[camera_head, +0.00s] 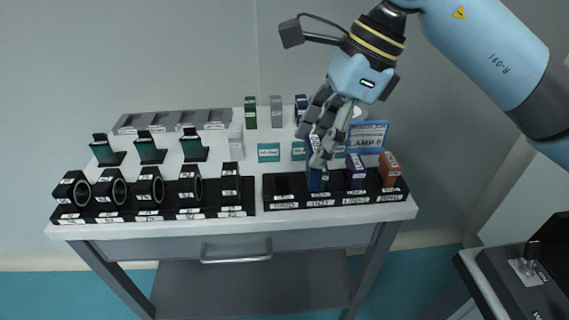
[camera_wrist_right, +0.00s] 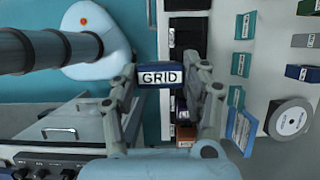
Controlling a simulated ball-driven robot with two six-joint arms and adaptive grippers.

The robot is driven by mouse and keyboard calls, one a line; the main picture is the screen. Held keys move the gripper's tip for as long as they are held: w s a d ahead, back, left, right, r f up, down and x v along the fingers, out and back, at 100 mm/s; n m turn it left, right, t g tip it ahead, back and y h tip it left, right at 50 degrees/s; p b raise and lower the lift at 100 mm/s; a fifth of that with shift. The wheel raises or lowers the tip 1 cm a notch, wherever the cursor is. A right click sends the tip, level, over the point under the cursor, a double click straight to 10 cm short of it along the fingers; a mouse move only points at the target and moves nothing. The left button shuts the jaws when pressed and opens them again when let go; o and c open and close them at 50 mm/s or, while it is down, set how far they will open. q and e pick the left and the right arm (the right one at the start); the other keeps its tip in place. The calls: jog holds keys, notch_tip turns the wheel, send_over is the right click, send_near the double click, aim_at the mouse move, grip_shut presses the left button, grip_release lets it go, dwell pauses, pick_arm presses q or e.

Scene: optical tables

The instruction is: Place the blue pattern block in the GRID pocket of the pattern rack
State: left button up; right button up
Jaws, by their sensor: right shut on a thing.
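The blue pattern block (camera_head: 314,178) is held upright in my right gripper (camera_head: 322,152). In the right wrist view the block (camera_wrist_right: 160,76) shows a white GRID label, with the two fingers of the gripper closed on its ends. The black pattern rack (camera_head: 340,200) stands at the front right of the table. Its GRID pocket (camera_head: 284,190) at the left end looks empty. The block's lower end appears near the DOT pocket, to the right of the GRID pocket; whether it touches the rack I cannot tell. My left gripper is not in view.
A black rack of ring holders (camera_head: 150,213) fills the left front.

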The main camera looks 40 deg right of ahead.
jog(key=w+f, duration=0.4)
jog(key=f, duration=0.1)
jog(key=w+a+f, duration=0.1)
jog(key=w+f, duration=0.1)
jog(key=f, duration=0.1)
jog(key=shift+w, duration=0.35)
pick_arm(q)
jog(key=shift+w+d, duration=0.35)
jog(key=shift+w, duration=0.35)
pick_arm(e)
jog(key=shift+f, duration=0.2)
jog(key=o, duration=1.2)
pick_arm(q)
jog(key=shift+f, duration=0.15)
pick_arm(e)
jog(key=shift+r, duration=0.15)
